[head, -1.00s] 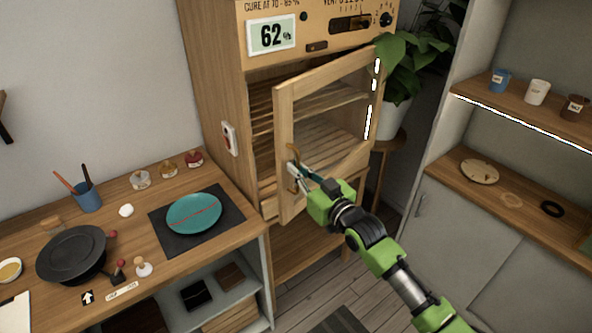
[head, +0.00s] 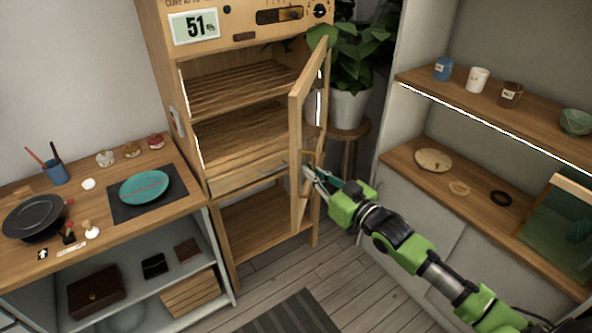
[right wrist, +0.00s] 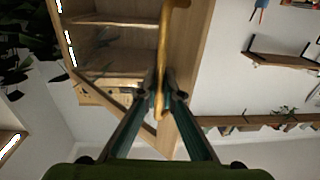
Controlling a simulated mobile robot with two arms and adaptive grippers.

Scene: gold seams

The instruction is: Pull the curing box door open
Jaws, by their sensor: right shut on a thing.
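The curing box (head: 207,118) stands at the centre of the head view, with slatted shelves inside and a display reading 51. Its wood-framed door (head: 298,125) is hinged on the right and stands wide open, seen nearly edge-on. My right gripper (head: 308,176) is shut on the door's brass handle (head: 304,160), at the door's lower free edge. In the right wrist view, the handle (right wrist: 161,70) runs between the two fingertips (right wrist: 163,98). My left gripper is not in view.
A potted plant (head: 350,105) on a wooden stool stands just behind the door on the right. A workbench (head: 105,222) with a teal plate (head: 144,187) is at left. Shelves with cups (head: 477,80) are at right. Bare floor (head: 275,275) lies below the box.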

